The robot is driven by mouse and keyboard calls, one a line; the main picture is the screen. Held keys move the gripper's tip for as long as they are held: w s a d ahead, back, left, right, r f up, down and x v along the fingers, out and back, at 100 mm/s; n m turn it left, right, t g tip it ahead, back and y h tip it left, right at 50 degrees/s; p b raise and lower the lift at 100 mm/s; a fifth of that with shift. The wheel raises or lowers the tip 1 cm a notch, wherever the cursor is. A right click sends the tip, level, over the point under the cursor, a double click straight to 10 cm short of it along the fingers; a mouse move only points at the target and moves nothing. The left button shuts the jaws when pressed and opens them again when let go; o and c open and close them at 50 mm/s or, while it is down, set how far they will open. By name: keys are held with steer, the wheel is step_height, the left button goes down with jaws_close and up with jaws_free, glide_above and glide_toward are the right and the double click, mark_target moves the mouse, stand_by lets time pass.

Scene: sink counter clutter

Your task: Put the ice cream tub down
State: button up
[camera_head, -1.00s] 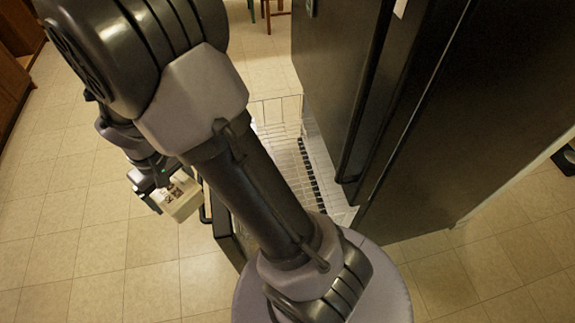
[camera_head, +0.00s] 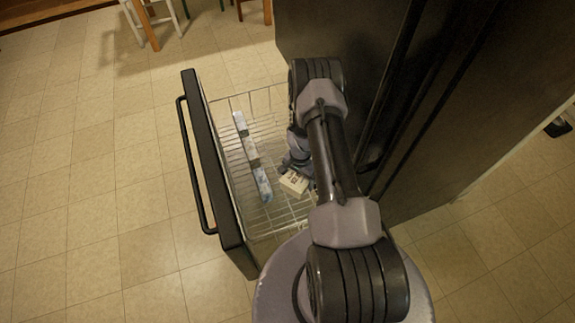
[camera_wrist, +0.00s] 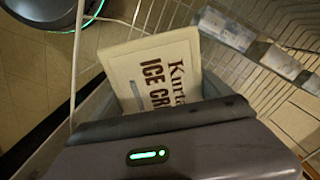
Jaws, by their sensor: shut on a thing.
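The ice cream tub (camera_head: 294,182) is a small cream box. In the wrist view its label, with the words "ICE CR", faces the camera, and the tub (camera_wrist: 160,70) sticks out beyond my gripper (camera_wrist: 165,110). My gripper (camera_head: 298,168) is shut on the tub and is over the right part of the open drawer's wire basket (camera_head: 262,212). The fingertips are mostly hidden. I cannot tell whether the tub touches the basket floor.
A row of pale bluish packages (camera_head: 252,158) lies along the basket's middle, left of the tub. The drawer's dark front (camera_head: 212,165) and handle stand at the left. The black fridge body (camera_head: 440,100) rises close at the right. Basket floor between packages and tub looks clear.

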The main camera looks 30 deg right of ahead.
steer(key=s+f+m+b, duration=0.1)
steer(key=f, duration=0.3)
steer(key=s+d+f+b, duration=0.1)
steer(key=s+f, duration=0.1)
steer(key=f, duration=0.3)
steer(key=s+d+f+m+b, duration=0.1)
steer(key=f+b, duration=0.1)
steer(key=f, duration=0.3)
steer(key=shift+s+d+f+m, duration=0.1)
steer(key=shift+s+f+m, duration=0.1)
steer(key=shift+m, duration=0.1)
step_height(320, 180, down, 4)
steer(key=shift+b, duration=1.05)
steer(key=shift+r, duration=0.15)
steer(key=o, duration=1.8)
